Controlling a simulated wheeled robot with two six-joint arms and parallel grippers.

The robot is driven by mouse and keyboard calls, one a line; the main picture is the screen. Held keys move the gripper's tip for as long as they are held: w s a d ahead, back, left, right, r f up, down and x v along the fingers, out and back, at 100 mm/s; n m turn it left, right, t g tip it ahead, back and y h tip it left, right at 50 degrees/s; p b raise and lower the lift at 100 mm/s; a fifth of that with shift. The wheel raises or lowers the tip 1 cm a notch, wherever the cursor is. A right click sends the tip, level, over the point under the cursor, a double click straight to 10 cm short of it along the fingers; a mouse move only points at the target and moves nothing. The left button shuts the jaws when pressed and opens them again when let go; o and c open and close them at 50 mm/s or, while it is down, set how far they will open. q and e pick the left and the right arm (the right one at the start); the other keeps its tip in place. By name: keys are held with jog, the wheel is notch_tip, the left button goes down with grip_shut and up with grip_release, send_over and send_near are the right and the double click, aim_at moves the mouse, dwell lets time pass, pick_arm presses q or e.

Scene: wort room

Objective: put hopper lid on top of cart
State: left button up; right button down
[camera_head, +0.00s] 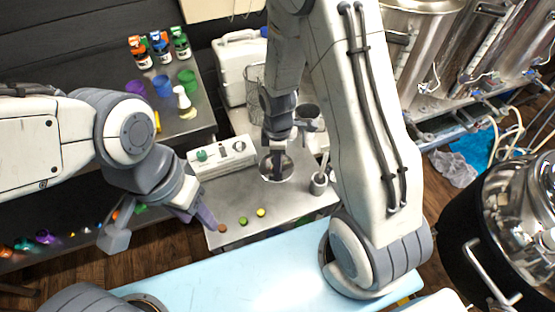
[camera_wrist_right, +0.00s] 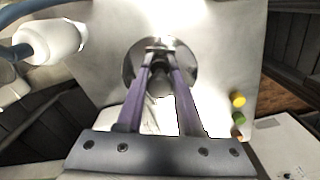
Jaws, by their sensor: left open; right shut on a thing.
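The hopper lid (camera_head: 268,172) is a round, shiny metal disc. My right gripper (camera_head: 277,172) reaches down from above and is shut on the middle of the lid. In the right wrist view, the lid (camera_wrist_right: 185,62) sits between the purple fingertips (camera_wrist_right: 158,48), over the bright metal top. The cart (camera_head: 240,208) has a flat steel top. The lid lies at or just above that top; I cannot tell whether it touches. My left gripper (camera_head: 160,226) is open and empty by the cart's front left corner.
A white control box (camera_head: 222,155) stands left of the lid, and a small grey cup (camera_head: 319,183) stands right. Several small coloured discs (camera_head: 243,221) lie along the cart's front edge. A white jug (camera_head: 240,65) and wire basket (camera_head: 256,86) stand behind. A pale blue surface (camera_head: 230,279) is in front.

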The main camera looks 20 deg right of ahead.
jog(key=shift+f, duration=0.2)
jog(key=c, duration=0.5)
grip_release()
jog(key=shift+c, duration=0.2)
notch_tip(320, 180, up, 12)
jog(key=s+a+r+m, duration=0.3)
jog(key=s+a+r, duration=0.1)
jog(key=s, duration=0.5)
jog(key=s+a+r+m+y, duration=0.1)
jog(key=s+a+r+m, duration=0.2)
jog(key=s+a, duration=0.4)
jog(key=s+r, duration=0.1)
jog(key=s, duration=0.1)
jog(key=shift+s+a+m, duration=0.3)
jog(key=shift+s, duration=0.1)
